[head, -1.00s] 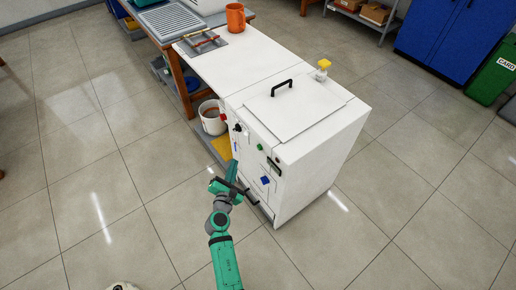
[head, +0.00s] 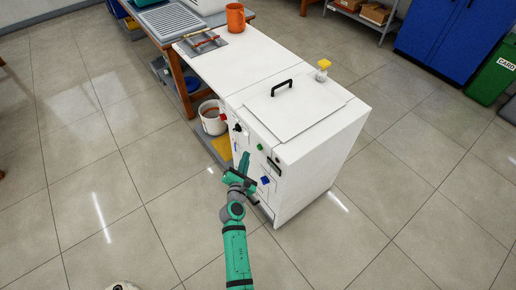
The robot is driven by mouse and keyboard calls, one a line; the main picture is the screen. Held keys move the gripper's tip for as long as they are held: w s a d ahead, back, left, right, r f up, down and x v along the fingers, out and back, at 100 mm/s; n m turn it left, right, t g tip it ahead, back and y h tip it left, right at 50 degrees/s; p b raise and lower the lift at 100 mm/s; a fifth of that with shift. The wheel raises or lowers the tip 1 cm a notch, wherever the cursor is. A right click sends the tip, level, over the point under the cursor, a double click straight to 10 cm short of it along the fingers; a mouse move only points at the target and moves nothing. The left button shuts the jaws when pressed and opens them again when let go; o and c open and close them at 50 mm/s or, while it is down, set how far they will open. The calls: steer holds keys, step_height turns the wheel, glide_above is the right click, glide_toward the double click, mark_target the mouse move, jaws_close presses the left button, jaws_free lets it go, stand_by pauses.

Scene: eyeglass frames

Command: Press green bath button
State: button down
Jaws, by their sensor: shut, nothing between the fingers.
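The white bath cabinet (head: 315,170) stands in the middle of the head view. A small green button (head: 260,147) sits on its front panel and is in plain sight. My gripper (head: 245,156) is shut and empty, its tip pointing up toward the panel. In the picture the tip is just left of and slightly below the green button. A small gap shows between them, and I cannot tell how far the tip is from the panel surface.
The lid has a black handle (head: 281,87). A white bucket (head: 212,118) stands left of the cabinet. The floor at left is clear.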

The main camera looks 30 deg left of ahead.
mark_target(257, 143)
steer(key=shift+w+d, duration=0.3)
steer(key=shift+w, duration=0.35)
steer(key=shift+w+d, duration=0.25)
steer(key=shift+w, duration=0.4)
steer(key=shift+w, duration=0.15)
stand_by(1.1)
steer(key=shift+w+d, duration=0.15)
steer(key=shift+w, duration=0.1)
steer(key=shift+w+d, duration=0.25)
steer(key=shift+w, duration=0.25)
stand_by(1.0)
steer(key=shift+s, duration=0.1)
steer(key=shift+s+a, duration=0.35)
steer(key=shift+s, duration=0.45)
steer(key=shift+s+a, duration=0.1)
steer(key=shift+s+a, duration=0.3)
steer(key=shift+s, duration=0.45)
steer(key=shift+s+a, duration=0.3)
steer(key=shift+s, duration=0.4)
steer(key=shift+s+a, duration=0.3)
steer(key=shift+s, duration=0.45)
